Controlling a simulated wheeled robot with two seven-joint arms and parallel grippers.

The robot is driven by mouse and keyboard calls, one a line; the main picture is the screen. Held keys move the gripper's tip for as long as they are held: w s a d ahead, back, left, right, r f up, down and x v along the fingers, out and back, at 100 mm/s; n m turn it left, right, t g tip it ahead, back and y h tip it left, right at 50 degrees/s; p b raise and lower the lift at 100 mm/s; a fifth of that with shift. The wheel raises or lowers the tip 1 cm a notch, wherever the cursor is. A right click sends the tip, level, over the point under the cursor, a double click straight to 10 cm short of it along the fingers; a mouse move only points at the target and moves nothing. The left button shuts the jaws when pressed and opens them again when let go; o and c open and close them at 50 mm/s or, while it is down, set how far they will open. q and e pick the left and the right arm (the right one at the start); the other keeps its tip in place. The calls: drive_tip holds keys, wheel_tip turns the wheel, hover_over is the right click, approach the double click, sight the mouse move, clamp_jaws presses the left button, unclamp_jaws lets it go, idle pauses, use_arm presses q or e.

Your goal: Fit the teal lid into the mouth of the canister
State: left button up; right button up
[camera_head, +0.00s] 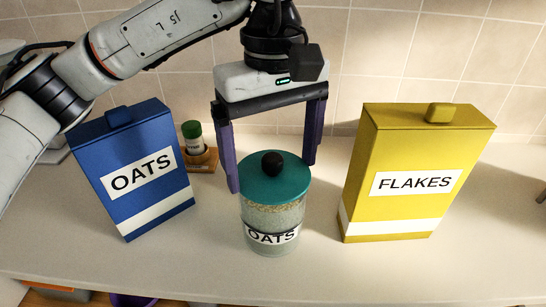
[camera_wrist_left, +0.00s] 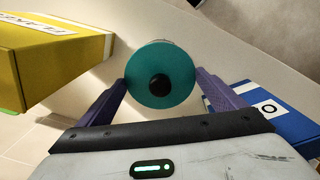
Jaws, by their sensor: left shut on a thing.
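The teal lid (camera_head: 289,182) is a round disc with a dark ball knob, and it lies flat over the top of the clear canister (camera_head: 268,219) labelled OATS. The canister stands upright on the counter with pale oats inside. My left gripper (camera_head: 271,176) points down with its purple fingers on opposite edges of the lid, shut on it. In the left wrist view the lid (camera_wrist_left: 143,92) sits centred between the fingertips and hides most of the canister. I cannot tell whether the lid is seated in the mouth or just above it. My right gripper is not in view.
A blue OATS box (camera_head: 151,205) stands left of the canister, and a yellow FLAKES box (camera_head: 390,215) stands to the right. A small green-capped jar (camera_head: 193,143) sits on a wooden holder behind. The white counter (camera_head: 345,275) is clear in front.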

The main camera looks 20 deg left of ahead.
use_arm(q)
drive_tip(key=shift+f+b, duration=0.9)
drive_tip(key=shift+f, duration=0.2)
drive_tip(key=o, duration=0.8)
drive_tip(key=shift+o, duration=0.2)
